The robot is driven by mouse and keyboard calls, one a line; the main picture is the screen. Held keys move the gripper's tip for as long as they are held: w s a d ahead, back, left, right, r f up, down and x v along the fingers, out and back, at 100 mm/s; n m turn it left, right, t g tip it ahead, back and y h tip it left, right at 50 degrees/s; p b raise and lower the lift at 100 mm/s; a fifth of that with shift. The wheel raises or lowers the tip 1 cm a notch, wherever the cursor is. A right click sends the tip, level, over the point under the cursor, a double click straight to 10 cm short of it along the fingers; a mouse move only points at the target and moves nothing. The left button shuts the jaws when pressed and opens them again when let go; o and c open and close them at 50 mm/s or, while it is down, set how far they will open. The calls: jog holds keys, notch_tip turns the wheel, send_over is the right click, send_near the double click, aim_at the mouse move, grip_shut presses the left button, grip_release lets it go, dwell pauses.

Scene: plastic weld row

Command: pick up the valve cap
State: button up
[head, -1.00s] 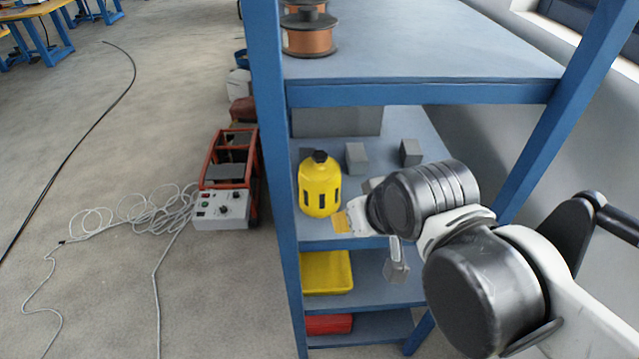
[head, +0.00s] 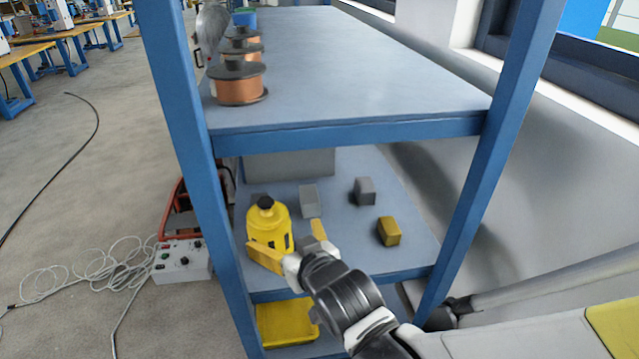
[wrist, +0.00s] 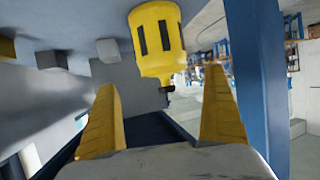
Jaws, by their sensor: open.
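The valve cap (head: 268,230) is a yellow rounded cylinder with dark slots and a black knob on top. It stands upright on the middle shelf, near the left post. My gripper (head: 291,246) has yellow fingers spread apart in front of the cap, with nothing held. The left finger overlaps the cap's lower part in the head view. In the wrist view the cap (wrist: 158,45) appears upside down, beyond the open fingers (wrist: 160,82) and in line with the gap between them. I cannot tell whether a finger touches it.
Grey blocks (head: 310,201) and a yellow block (head: 388,231) stand on the shelf (head: 345,262) behind and right of the cap. The blue left post (head: 188,140) is close beside the cap. The upper shelf (head: 340,80) is overhead, and a yellow tray (head: 287,322) is below.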

aim_at(276, 230)
jog(key=b+x, duration=0.1)
jog(key=x, duration=0.3)
jog(key=shift+w+a+f, duration=0.15)
jog(key=shift+a+f, duration=0.05)
jog(key=shift+a, duration=0.1)
jog(key=shift+r+b+x, duration=0.15)
jog(key=shift+b+x, duration=0.5)
jog(key=shift+x, duration=0.9)
jog(key=shift+r+b+x, duration=0.2)
jog(key=shift+b+x, duration=0.45)
jog(key=shift+x, duration=0.9)
jog(key=c, duration=1.1)
